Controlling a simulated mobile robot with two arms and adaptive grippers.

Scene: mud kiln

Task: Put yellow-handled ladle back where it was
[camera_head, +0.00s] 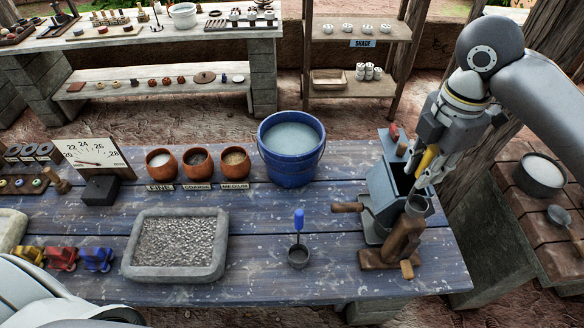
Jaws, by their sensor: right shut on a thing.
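The yellow-handled ladle (427,160) is in my right gripper (428,168), its yellow handle upright between the fingers. My right gripper is shut on it, above the right end of the blue table. A dark cup (417,203) shows just below the fingers, at the right side of a grey metal box (379,205); I cannot tell for sure if it is the ladle's bowl. A blue-handled ladle (299,222) stands upright on the table. My left gripper is out of view; only part of my left arm shows at the lower left.
A blue bucket of water (288,175) stands at the back. Three clay pots (198,162) and a gravel tray (222,250) are further left. A wooden crank (348,207) and wooden stand (401,240) crowd the grey box. A dark pot (539,180) sits on the right bench.

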